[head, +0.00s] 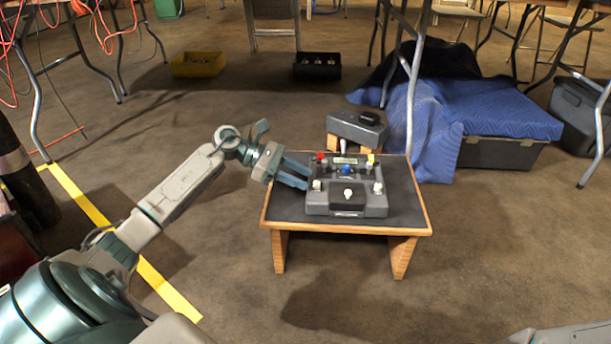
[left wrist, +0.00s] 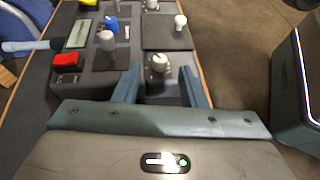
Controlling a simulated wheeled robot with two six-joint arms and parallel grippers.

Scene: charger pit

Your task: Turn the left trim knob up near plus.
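A grey control box (head: 320,207) sits on a low black-topped table. The left trim knob (head: 317,185), white-capped, is at its front left; it also shows in the left wrist view (left wrist: 158,63). My left gripper (head: 306,177) reaches in from the left, tilted down toward this knob. In the left wrist view its two fingers (left wrist: 158,70) are apart, with the knob at the gap between their tips. I cannot tell whether either finger touches it. The plus mark is too small to make out. My right gripper is not in view.
The box also carries a red button (head: 320,156), a blue knob (head: 346,169), a yellow button (head: 371,158), a middle white knob (head: 348,193) and a right white knob (head: 378,187). A second grey box (head: 355,129) stands behind. Open floor surrounds the table (head: 285,216) in front.

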